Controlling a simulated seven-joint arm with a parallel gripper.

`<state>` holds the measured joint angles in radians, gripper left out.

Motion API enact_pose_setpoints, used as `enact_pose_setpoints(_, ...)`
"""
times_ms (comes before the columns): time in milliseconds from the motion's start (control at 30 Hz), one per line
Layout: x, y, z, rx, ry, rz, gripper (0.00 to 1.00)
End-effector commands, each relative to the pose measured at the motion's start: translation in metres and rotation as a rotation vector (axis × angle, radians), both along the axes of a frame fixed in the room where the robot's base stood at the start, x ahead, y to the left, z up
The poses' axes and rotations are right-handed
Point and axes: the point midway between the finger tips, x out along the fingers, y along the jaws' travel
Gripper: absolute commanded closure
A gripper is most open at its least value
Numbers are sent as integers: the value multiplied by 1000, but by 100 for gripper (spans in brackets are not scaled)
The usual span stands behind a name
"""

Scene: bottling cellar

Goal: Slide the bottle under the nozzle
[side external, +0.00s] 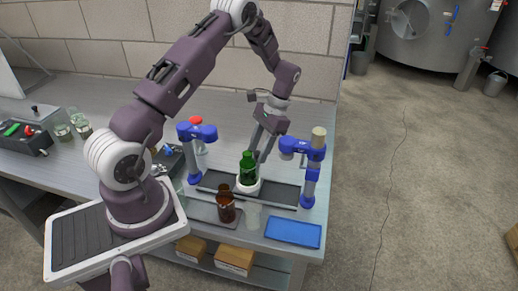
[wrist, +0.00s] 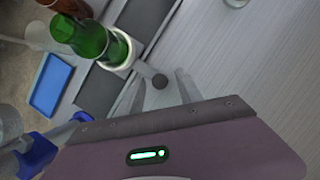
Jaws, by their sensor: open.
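A green bottle (side external: 248,166) stands upright in a white round holder (side external: 247,188) on a dark track (side external: 286,193), between two blue stands. Neither arm is over the bottle. My gripper (side external: 262,152) is behind the bottle. In the wrist view my gripper (wrist: 158,92) is open, beside the holder (wrist: 121,50) and the bottle (wrist: 90,40). A dark round knob (wrist: 160,81) shows between its fingers and seems joined to the holder.
A brown bottle (side external: 226,207) and a clear glass (side external: 253,215) stand in front of the track. A blue tray (side external: 293,232) lies at the table's front right corner. Glasses (side external: 70,126) and a button box (side external: 22,136) are at the left. The bench behind my gripper is mostly clear.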

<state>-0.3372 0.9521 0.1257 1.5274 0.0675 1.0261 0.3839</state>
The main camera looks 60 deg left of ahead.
Motion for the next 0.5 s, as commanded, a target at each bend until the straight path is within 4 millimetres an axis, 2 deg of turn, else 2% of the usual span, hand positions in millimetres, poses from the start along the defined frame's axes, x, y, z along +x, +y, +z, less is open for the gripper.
enact_pose_setpoints(100, 0, 0, 0, 0, 0, 0, 57)
enact_pose_setpoints(300, 0, 0, 0, 0, 0, 0, 97)
enact_pose_setpoints(333, 0, 0, 1, 0, 0, 0, 100)
enact_pose_setpoints(500, 0, 0, 1, 0, -1, 0, 100)
